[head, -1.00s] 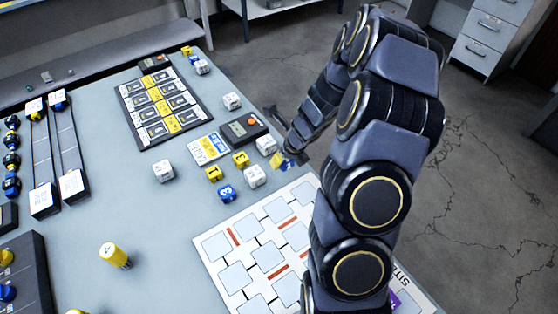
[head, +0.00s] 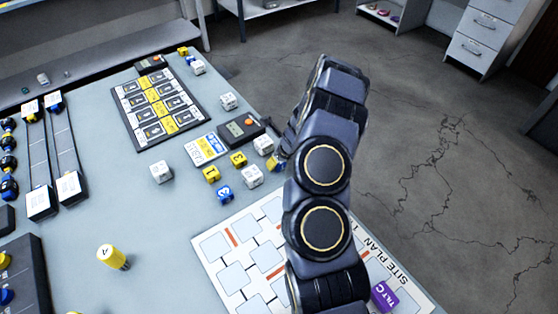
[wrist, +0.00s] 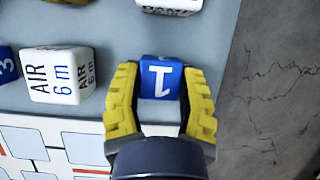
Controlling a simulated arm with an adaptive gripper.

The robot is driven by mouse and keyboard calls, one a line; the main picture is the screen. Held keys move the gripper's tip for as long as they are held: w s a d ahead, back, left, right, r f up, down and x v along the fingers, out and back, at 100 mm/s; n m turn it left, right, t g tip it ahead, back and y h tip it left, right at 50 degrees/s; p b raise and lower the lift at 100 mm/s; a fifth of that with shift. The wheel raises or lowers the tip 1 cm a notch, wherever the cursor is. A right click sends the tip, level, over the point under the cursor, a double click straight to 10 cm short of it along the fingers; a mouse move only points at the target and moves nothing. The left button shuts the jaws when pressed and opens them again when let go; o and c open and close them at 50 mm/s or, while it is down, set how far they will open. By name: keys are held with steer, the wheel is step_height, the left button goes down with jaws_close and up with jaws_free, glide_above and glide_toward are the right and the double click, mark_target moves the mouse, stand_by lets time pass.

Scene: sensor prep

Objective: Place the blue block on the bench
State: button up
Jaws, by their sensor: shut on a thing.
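A blue block (wrist: 161,76) marked with a white 1 sits between the yellow fingers of my gripper (wrist: 160,108) in the wrist view. The gripper is shut on it, with one finger on each side. In the head view my gripper (head: 275,162) is at the right edge of the grey bench (head: 130,205), and my arm mostly hides the held block. I cannot tell whether the block touches the bench or hangs just above it. Another blue block (head: 225,194), marked 3, stands on the bench to the left.
A white block (head: 252,176) marked AIR 6 m (wrist: 57,76) is left of my gripper. Yellow blocks (head: 238,159) and a dark meter (head: 240,128) are close by. The site plan board (head: 215,246) lies in front. The bench edge drops to the floor at right.

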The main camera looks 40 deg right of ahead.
steer(key=shift+f, duration=0.15)
steer(key=o, duration=0.9)
steer(key=v, duration=1.2)
steer(key=s+a+r+n+g+y, duration=0.1)
steer(key=s+a+r+n+y, duration=0.15)
steer(key=a+r+n, duration=0.6)
steer(key=s+a+r+n+g+y, duration=0.1)
steer(key=s+a+r+n, duration=0.3)
steer(key=a+n, duration=0.65)
steer(key=s+a+r+n+g+h, duration=0.1)
steer(key=s+r+n+g+h, duration=0.1)
steer(key=s+n, duration=0.6)
steer(key=s+a+r+n+g+h, duration=0.1)
steer(key=s+a+r+n+g, duration=0.1)
steer(key=s+r+n, duration=0.3)
steer(key=s+n, duration=0.4)
steer(key=s, duration=0.2)
steer(key=shift+s+h, duration=0.25)
steer(key=shift+h, duration=0.1)
